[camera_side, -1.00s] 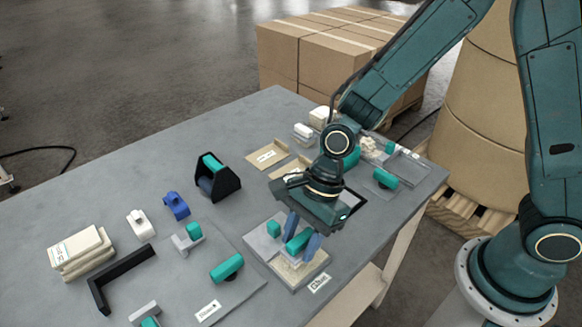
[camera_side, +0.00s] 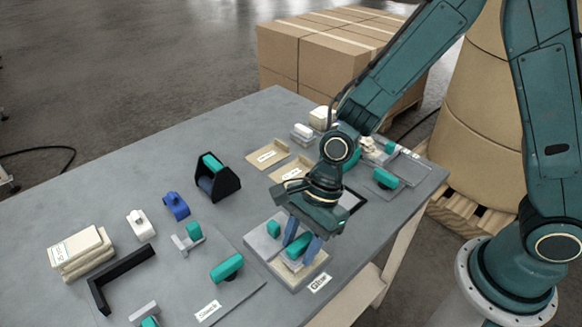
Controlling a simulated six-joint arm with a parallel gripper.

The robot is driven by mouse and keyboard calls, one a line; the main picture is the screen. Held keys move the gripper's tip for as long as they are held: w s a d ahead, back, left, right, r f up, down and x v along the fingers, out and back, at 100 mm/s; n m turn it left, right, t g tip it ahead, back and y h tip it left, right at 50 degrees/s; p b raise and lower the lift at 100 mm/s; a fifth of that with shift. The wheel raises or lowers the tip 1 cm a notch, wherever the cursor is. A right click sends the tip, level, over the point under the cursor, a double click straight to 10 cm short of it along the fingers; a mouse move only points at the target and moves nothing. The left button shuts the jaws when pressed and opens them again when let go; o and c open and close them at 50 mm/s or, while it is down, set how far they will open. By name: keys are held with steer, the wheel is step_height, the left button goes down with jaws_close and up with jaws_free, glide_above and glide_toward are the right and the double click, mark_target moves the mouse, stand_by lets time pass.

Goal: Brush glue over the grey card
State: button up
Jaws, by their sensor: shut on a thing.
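My gripper (camera_side: 302,242) is over the station labelled "Glue", its two blue fingers pointing down. It is shut on a teal-handled tool (camera_side: 298,246), probably the brush; its lower end is partly hidden by the fingers. The tool is low over a pale, speckled patch on the station's board; I cannot tell if it touches. A grey square (camera_side: 256,237) with a teal knob on it lies just left of the fingers; it may be the grey card, but I cannot tell for sure. The white "Glue" label (camera_side: 319,283) is at the board's front right corner.
A "Stack" station (camera_side: 208,309) with a teal-handled piece (camera_side: 227,267) lies left of the gripper. A black L-shaped fence (camera_side: 120,280) and a pile of pale packets (camera_side: 78,252) are farther left. A black holder (camera_side: 217,180) stands behind. The back left table is clear.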

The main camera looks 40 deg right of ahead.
mark_target(295, 246)
steer(key=shift+f, duration=0.7)
stand_by(2.0)
steer(key=shift+r, duration=2.6)
steer(key=w+d, duration=0.5)
steer(key=d, duration=0.7)
steer(key=shift+w+f, duration=0.2)
steer(key=shift+w, duration=0.2)
steer(key=shift+f, duration=0.2)
steer(key=shift+f, duration=2.3)
steer(key=shift+f, duration=0.25)
